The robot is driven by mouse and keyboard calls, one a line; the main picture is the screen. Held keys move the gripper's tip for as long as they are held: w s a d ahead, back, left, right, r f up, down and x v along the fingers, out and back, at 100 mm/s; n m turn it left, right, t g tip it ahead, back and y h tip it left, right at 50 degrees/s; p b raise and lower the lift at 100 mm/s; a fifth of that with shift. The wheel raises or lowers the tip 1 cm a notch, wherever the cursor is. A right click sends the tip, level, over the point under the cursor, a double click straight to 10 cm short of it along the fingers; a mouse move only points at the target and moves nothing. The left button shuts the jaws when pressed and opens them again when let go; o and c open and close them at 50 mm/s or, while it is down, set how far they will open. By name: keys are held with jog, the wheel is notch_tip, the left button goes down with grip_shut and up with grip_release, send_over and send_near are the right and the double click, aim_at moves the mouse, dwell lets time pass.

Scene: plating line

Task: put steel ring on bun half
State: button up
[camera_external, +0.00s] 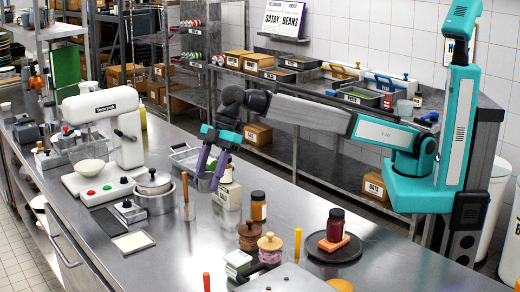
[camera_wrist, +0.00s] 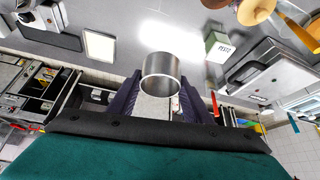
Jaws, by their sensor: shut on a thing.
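My gripper (camera_external: 208,172) is raised above the steel counter near the middle of the outside view, fingers pointing down. In the wrist view its two dark purple fingers (camera_wrist: 157,98) are shut on the steel ring (camera_wrist: 161,68), a short shiny open cylinder held between them. In the outside view the ring shows only as a small grey shape at the fingertips. A brown piece (camera_external: 340,285) at the bottom edge of the outside view is cut off; I cannot tell whether it is the bun half.
A white mixer (camera_external: 110,140) and lidded pot (camera_external: 154,182) stand left of my gripper. A dark plate (camera_external: 334,250) holds a jar.

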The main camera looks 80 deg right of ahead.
jog(key=s+a+n+g, duration=0.3)
jog(key=s+n, duration=0.3)
jog(key=s, duration=1.7)
jog(key=s+a+n+g, duration=0.3)
jog(key=s+n, duration=0.4)
jog(key=s, duration=1.6)
notch_tip(320, 180, down, 13)
jog(key=shift+s, duration=0.15)
jog(key=shift+f, duration=0.1)
jog(key=p, duration=0.4)
send_over(338, 286)
jog(key=shift+s+d+f, duration=0.1)
jog(key=shift+d+f, duration=0.1)
jog(key=shift+f, duration=0.45)
jog(key=shift+a+f, duration=0.1)
jog(key=shift+a, duration=0.05)
